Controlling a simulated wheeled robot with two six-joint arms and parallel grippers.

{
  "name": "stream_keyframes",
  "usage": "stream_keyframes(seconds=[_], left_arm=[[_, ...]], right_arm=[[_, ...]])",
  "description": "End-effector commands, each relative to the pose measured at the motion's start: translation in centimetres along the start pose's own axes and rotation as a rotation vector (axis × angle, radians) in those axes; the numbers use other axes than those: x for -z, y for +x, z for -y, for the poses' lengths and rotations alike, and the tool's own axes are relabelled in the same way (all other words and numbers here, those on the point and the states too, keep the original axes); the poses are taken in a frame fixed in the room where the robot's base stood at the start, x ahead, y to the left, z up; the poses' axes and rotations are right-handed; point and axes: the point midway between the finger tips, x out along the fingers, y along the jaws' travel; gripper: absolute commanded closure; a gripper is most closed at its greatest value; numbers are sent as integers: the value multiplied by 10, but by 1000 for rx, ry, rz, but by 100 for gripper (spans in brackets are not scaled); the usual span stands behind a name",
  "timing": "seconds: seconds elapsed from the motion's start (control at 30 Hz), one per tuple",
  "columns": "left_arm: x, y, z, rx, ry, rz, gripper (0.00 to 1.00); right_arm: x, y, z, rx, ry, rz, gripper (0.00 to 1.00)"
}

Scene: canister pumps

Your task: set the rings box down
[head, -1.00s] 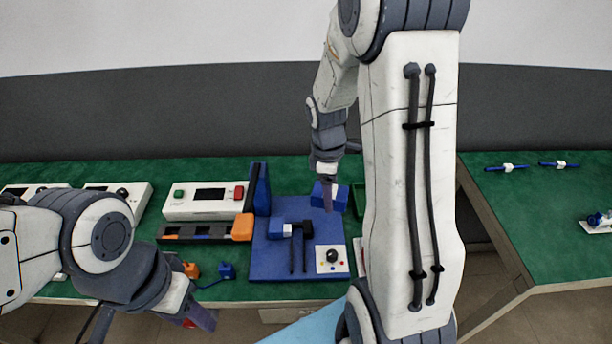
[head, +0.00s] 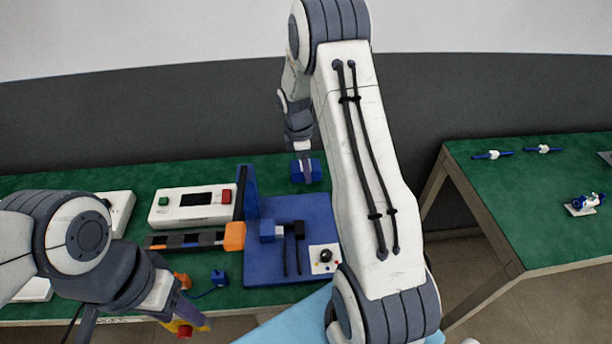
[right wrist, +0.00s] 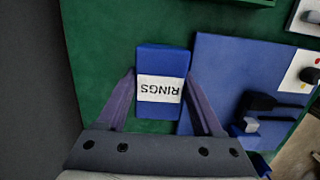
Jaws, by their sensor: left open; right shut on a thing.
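The rings box (head: 315,171) is a small blue block in the head view, behind the blue board. In the right wrist view the box (right wrist: 163,61) carries a white "RINGS" label, seen upside down. My right gripper (head: 303,170) is shut on it, a finger on each side. The box is over the green tabletop beside the board; I cannot tell whether its underside touches. My left gripper (head: 145,322) is open at the lower left, at the table's front edge, away from the box.
The blue board (head: 275,265) bears a dark-handled part and a white knob panel (head: 324,258). A white control box (head: 192,206) and a black-and-orange holder (head: 190,241) stand left of it. Green tabletop (right wrist: 95,70) left of the box is clear. A second table (head: 540,210) is at right.

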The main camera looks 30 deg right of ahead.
Motion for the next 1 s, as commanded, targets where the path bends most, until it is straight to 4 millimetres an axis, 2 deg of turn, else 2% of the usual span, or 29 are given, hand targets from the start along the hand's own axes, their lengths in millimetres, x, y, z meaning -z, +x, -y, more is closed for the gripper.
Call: stream_keyframes(seconds=[0.3,0.67,0.7,0.73,1.0], left_arm=[[0,-4,0,0,0,0,50],[0,-2,0,0,0,0,50],[0,-2,0,0,0,0,50],[0,-2,0,0,0,0,50],[0,-3,0,0,0,0,50]], right_arm=[[5,38,1,3,-1,0,90],[5,43,0,0,0,0,90],[5,42,0,0,0,0,24],[5,42,0,0,0,0,19],[5,42,0,0,0,0,19]])
